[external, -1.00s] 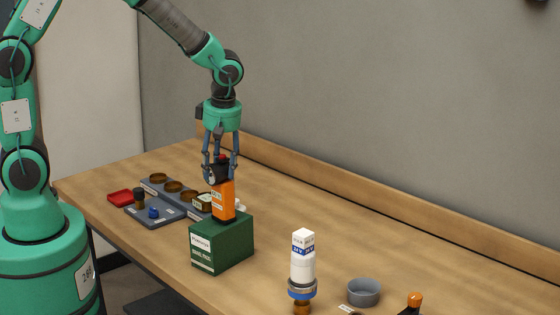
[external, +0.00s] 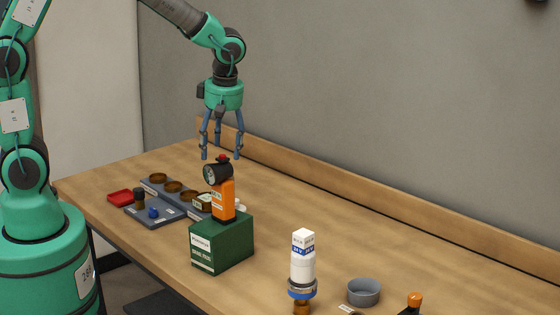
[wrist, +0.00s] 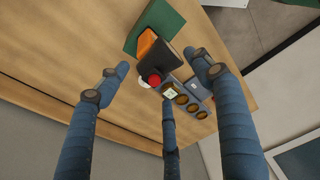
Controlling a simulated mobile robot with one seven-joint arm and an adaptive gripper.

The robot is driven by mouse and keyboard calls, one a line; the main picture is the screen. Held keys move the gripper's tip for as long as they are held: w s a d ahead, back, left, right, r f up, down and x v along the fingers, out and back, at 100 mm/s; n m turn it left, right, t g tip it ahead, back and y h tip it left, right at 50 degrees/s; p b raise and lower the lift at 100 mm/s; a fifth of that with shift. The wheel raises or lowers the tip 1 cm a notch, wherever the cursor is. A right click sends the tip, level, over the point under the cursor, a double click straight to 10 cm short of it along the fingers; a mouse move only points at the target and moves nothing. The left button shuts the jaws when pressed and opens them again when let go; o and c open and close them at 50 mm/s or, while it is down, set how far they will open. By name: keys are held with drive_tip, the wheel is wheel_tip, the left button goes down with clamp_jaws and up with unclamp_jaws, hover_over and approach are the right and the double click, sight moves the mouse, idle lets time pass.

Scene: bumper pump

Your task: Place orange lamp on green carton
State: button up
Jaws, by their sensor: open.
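The orange lamp (external: 224,198), with a black head and a red knob on top, stands upright on the green carton (external: 222,247) in the external view. The carton rests on the table. My gripper (external: 221,157) is open and empty just above the lamp, its fingers apart from it. In the wrist view the lamp (wrist: 154,62) and the carton (wrist: 178,20) show beyond my spread fingers (wrist: 165,85).
The table's right back area is clear.

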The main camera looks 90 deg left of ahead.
wheel_tip(320, 180, up, 6)
drive_tip(key=shift+w+d+r, duration=0.15)
drive_tip(key=shift+w+d, duration=0.2)
drive_tip(key=shift+d, duration=0.05)
idle(0.6)
drive_tip(key=s+d+r+m+t, duration=0.2)
drive_tip(key=s+d+r+m, duration=0.1)
drive_tip(key=d+r+m, duration=0.3)
drive_tip(key=s+d+r+m+t, duration=0.1)
drive_tip(key=s+d+r+m, duration=0.3)
drive_tip(key=d+m, duration=0.3)
drive_tip(key=s+d+r+m+t+h, duration=0.1)
drive_tip(key=s+d+r+m+t, duration=0.1)
drive_tip(key=s+d+m, duration=0.9)
drive_tip(key=d+m+t, duration=0.1)
drive_tip(key=m, duration=0.1)
drive_tip(key=shift+r+m+t, duration=0.25)
drive_tip(key=shift+m+t, duration=0.15)
